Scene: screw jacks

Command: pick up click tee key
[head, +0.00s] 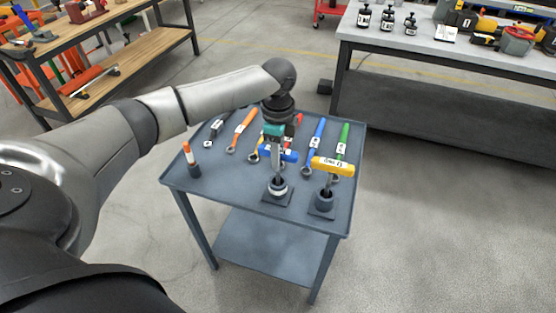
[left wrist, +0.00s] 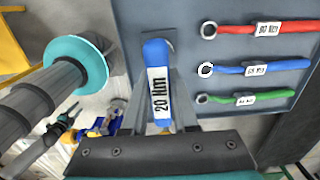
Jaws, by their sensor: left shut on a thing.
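The blue tee-handled key (head: 289,157) has a white label, which reads "20 Nm" in the left wrist view (left wrist: 158,75). My left gripper (head: 276,148) is shut on its handle from above, and the fingers flank the handle in the left wrist view (left wrist: 163,112). The key's shaft points down at a round holder (head: 278,190) on a square base; I cannot tell whether its tip is still inside. A yellow tee-handled key (head: 333,167) stands upright in a similar holder (head: 323,203) to the right. My right gripper is not in view.
The grey cart top (head: 225,187) carries wrenches behind the keys: orange (head: 243,130), red, blue (head: 317,136) and green (head: 342,142). An orange-and-white tool (head: 189,153) stands at the left edge. A workbench (head: 450,60) stands behind right, a wooden-topped one (head: 120,50) behind left.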

